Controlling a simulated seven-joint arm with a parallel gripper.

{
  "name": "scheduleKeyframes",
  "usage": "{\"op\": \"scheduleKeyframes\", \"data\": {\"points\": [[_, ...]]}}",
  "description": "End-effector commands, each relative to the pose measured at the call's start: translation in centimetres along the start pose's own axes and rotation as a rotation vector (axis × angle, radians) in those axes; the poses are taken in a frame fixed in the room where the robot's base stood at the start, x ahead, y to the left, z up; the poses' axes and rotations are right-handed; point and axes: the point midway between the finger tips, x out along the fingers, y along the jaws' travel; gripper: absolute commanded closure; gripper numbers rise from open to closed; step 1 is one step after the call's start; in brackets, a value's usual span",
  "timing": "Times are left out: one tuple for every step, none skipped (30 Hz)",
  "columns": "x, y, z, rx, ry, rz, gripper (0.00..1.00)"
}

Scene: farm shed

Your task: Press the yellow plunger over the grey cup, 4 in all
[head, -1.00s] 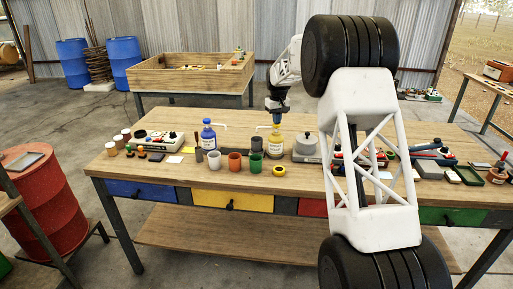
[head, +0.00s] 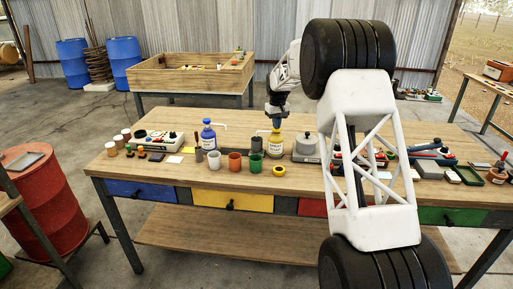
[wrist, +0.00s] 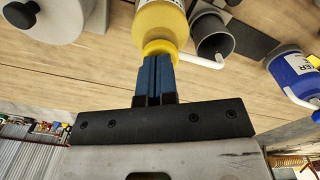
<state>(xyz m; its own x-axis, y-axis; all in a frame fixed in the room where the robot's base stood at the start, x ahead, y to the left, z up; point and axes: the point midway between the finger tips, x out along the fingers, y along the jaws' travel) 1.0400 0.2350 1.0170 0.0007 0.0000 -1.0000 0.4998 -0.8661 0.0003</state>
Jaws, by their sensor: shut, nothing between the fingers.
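The yellow pump bottle (head: 276,146) stands upright on the workbench, a white label on its front. Its pale spout (head: 263,130) points left over the dark grey cup (head: 256,146). The wrist view shows the bottle (wrist: 160,22), its yellow plunger head (wrist: 158,47) and the open grey cup (wrist: 213,40) beside it, with the spout tip over the mouth. The cup's contents cannot be made out. My gripper (head: 277,121) is directly above the bottle, pointing down. Its blue fingers (wrist: 156,64) are shut together, with their tips at the plunger head, apparently touching it.
A blue pump bottle (head: 209,137) stands to the left. White (head: 214,160), orange (head: 235,162) and green (head: 256,163) cups line the front, with a yellow ring (head: 279,170) beside them. A grey lidded pot (head: 306,149) stands close on the right.

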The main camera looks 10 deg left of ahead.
Motion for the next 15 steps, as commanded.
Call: {"op": "scheduleKeyframes", "data": {"points": [[0.1,0.0,0.0,0.0,-0.002,0.0,1.0],[0.1,0.0,0.0,0.0,-0.002,0.0,1.0],[0.1,0.0,0.0,0.0,-0.002,-0.001,1.0],[0.1,0.0,0.0,0.0,-0.002,-0.001,1.0],[0.1,0.0,0.0,0.0,-0.002,-0.001,1.0],[0.1,0.0,0.0,0.0,-0.002,-0.001,1.0],[0.0,0.0,0.0,0.0,-0.002,-0.001,1.0],[0.0,0.0,0.0,0.0,-0.002,-0.001,1.0],[-0.1,0.0,0.0,0.0,-0.002,0.0,1.0],[-0.2,0.0,0.0,0.0,-0.002,0.0,1.0],[-0.3,0.0,0.0,0.0,-0.001,0.0,1.0],[-0.5,0.0,0.0,0.0,-0.001,0.0,1.0],[-0.6,0.0,0.0,0.0,-0.001,0.0,1.0],[-0.8,0.0,0.0,0.0,-0.002,0.0,1.0],[-0.9,0.0,0.0,0.0,-0.002,0.0,1.0]]}}
